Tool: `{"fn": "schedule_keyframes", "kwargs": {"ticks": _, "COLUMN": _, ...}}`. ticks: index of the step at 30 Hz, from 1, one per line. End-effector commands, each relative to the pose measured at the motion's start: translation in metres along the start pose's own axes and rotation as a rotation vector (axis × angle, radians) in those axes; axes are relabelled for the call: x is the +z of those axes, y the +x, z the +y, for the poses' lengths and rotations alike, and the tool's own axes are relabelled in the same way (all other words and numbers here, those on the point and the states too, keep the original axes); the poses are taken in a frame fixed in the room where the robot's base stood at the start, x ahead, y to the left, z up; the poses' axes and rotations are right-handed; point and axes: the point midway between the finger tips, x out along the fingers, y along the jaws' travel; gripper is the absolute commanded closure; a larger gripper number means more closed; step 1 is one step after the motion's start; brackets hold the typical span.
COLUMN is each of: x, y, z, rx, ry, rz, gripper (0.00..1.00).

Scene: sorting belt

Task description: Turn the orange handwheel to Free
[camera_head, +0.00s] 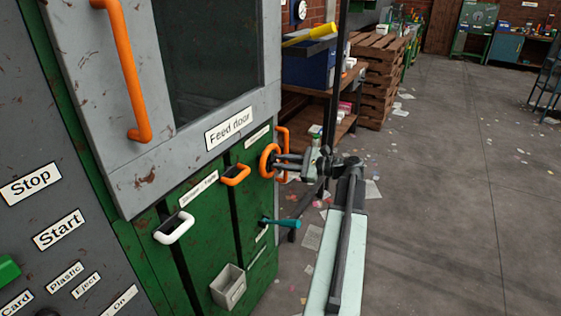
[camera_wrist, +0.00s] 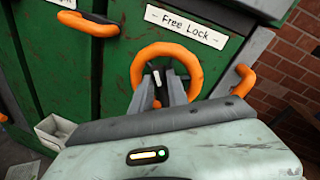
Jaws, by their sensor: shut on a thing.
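The orange handwheel (camera_head: 268,161) is on the green cabinet front, below the feed door, and shows edge-on in the head view. In the wrist view the handwheel (camera_wrist: 190,55) faces me as a ring, below a label (camera_wrist: 186,25) reading "Free Lock". A light pointer (camera_wrist: 157,82) shows inside the ring; which word it points to is hard to tell. My gripper (camera_head: 280,167) reaches the wheel from the right. In the wrist view my gripper's two fingers (camera_wrist: 166,88) are at the wheel's middle, shut on the handwheel; the exact contact is partly hidden.
An orange handle (camera_wrist: 243,80) is close to the wheel's right. Another orange handle (camera_head: 236,175) and a white handle (camera_head: 174,228) are to its left. A teal lever (camera_head: 280,223) sticks out below. A small grey bin (camera_head: 228,286) hangs lower.

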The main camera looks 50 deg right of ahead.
Motion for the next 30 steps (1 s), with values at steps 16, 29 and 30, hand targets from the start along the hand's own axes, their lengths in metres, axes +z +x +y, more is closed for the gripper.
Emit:
{"fn": "schedule_keyframes", "kwargs": {"ticks": 16, "x": 0.001, "y": 0.001, "z": 0.014, "rx": 0.011, "ry": -0.506, "rz": 0.100, "gripper": 1.00}}
{"fn": "schedule_keyframes", "kwargs": {"ticks": 29, "x": -0.003, "y": 0.002, "z": 0.019, "rx": 0.011, "ry": -0.846, "rz": 0.166, "gripper": 1.00}}
{"fn": "schedule_keyframes", "kwargs": {"ticks": 30, "x": -0.003, "y": 0.002, "z": 0.019, "rx": 0.011, "ry": -0.869, "rz": 0.171, "gripper": 1.00}}
